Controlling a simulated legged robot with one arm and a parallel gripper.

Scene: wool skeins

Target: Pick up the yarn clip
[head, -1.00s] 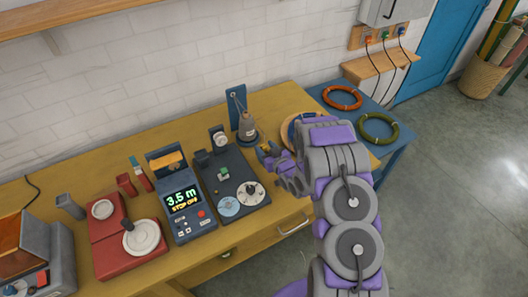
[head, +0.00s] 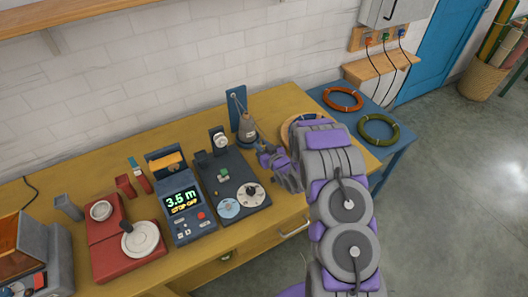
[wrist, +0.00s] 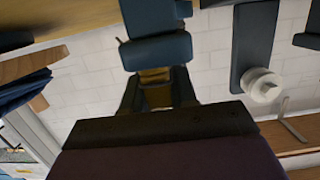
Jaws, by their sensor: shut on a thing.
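My gripper (head: 266,157) is at the right part of the yellow bench, just right of the dark blue device and in front of the grey bottle-shaped thing. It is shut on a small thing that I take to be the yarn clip. In the wrist view a yellow piece (wrist: 155,76) shows between my gripper's dark fingers (wrist: 157,96). A blue-grey block (wrist: 157,50) lies just beyond it; I cannot tell whether it is part of the clip. In the head view the held thing is mostly hidden by the fingers.
The dark blue device (head: 232,180) with dials stands left of my gripper. The grey bottle shape (head: 247,131) is close behind, by an upright blue panel (head: 236,108). A round tray (head: 291,128) is partly hidden by my arm. A blue side table (head: 395,150) holds two rings.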

